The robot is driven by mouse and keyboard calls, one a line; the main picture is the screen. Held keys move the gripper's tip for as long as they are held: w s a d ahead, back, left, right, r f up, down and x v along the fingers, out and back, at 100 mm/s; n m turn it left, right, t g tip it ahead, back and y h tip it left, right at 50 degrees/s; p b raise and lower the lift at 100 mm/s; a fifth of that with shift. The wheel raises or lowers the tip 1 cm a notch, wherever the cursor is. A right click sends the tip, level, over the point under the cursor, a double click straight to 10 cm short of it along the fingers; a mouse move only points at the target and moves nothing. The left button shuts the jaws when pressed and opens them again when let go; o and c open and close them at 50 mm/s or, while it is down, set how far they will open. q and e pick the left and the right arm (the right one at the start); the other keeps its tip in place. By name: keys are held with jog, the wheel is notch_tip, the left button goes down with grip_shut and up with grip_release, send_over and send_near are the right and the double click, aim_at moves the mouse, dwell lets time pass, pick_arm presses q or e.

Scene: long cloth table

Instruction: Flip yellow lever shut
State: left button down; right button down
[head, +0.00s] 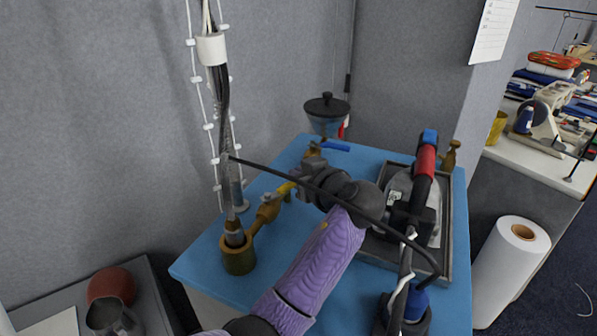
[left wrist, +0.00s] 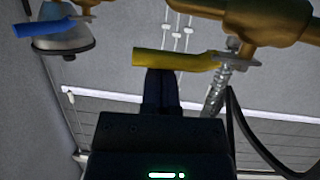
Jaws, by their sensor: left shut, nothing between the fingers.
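The yellow lever (head: 282,191) sits on a brass valve (head: 267,212) at the left of the blue-topped stand. In the left wrist view the yellow lever (left wrist: 175,59) lies crosswise just past my fingertips, its plain end toward the left. My left gripper (head: 298,176) is shut and empty, right beside the lever. In the left wrist view the dark fingers of my left gripper (left wrist: 161,76) end at the lever; I cannot tell whether they touch it. My right gripper is not in view.
A second valve with a blue lever (head: 335,146) stands behind; that lever also shows in the left wrist view (left wrist: 42,27). An iron with a red handle (head: 426,161) rests on a dark tray (head: 446,240) at right. A black cable (head: 262,168) crosses over my gripper.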

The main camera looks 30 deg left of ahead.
pick_arm(q)
jog(key=shift+s+d+m+t+h+p, duration=0.2)
jog(key=shift+m+t+h+p, duration=0.1)
jog(key=shift+m+t+p, duration=0.1)
jog(key=shift+s+d+r+m+t+h+p, duration=0.15)
jog(key=shift+s+d+m+t+h+p, duration=0.15)
jog(key=shift+m+t+h+p, duration=0.35)
jog(key=s+m+t+h+p, duration=0.1)
jog(key=m+h+p, duration=0.1)
jog(key=p, duration=0.1)
jog(key=s+d+m+t+h+p, duration=0.1)
jog(key=m+t+h+p, duration=0.1)
jog(key=p, duration=0.1)
jog(key=s+d+m+t+h+p, duration=0.1)
jog(key=m+h+p, duration=0.1)
jog(key=p, duration=0.1)
jog(key=shift+r+m+t+h, duration=0.1)
jog(key=shift+m+t+h, duration=0.15)
jog(key=shift+m+t, duration=0.1)
jog(key=shift+s+d+m+h+p, duration=0.1)
jog(key=shift+s+m+h+p, duration=0.2)
jog(key=shift+m+h+p, duration=0.35)
jog(key=shift+f+b, duration=0.25)
jog(key=shift+b, duration=0.05)
jog(key=shift+w+a, duration=0.35)
jog(key=shift+a, duration=0.35)
